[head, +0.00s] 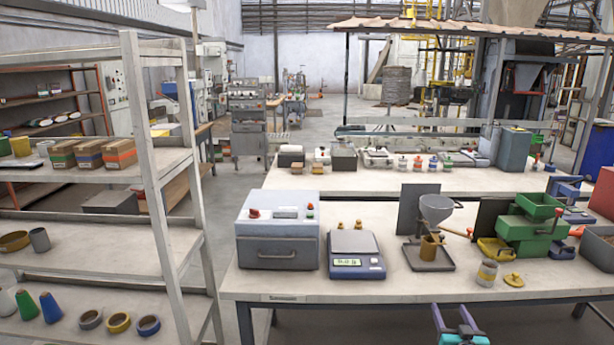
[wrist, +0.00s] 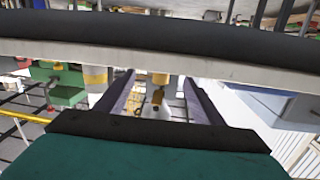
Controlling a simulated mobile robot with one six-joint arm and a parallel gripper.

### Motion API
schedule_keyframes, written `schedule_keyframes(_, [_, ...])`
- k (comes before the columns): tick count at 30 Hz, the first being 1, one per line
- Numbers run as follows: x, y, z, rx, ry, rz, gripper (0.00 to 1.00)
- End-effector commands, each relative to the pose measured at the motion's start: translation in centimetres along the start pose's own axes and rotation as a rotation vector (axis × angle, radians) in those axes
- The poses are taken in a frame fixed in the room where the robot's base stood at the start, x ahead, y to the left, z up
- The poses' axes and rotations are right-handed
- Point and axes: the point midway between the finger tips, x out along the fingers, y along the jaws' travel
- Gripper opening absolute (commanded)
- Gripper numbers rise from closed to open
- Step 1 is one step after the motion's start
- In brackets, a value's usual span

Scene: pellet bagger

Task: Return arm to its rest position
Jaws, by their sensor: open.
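My gripper (head: 451,316) shows at the bottom edge of the head view, in front of the workbench's front edge and below its top. In the wrist view the open fingers (wrist: 158,88) reach away from the camera past a large teal part. A small brass-coloured piece shows in the gap, beyond the fingers. Most of my arm is hidden from the head view.
The near workbench (head: 350,283) carries a grey drawer box (head: 277,228), a blue scale (head: 356,254), a funnel stand (head: 428,250), a labelled jar (head: 487,273) and a green machine (head: 530,228). A shelf rack (head: 150,150) stands at left. Open floor shows behind.

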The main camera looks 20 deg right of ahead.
Motion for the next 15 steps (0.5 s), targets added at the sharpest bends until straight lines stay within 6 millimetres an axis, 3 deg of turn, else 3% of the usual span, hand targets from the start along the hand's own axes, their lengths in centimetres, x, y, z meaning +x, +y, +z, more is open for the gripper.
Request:
schedule_keyframes(1, [0.5,-2.1,0.7,0.007,-0.008,-0.028,0.62])
schedule_keyframes(3, [1.0,-4.5,1.7,0.019,-0.02,-0.058,0.62])
schedule_keyframes(15, [2.0,-16.6,8.2,0.084,-0.133,-0.15,0.62])
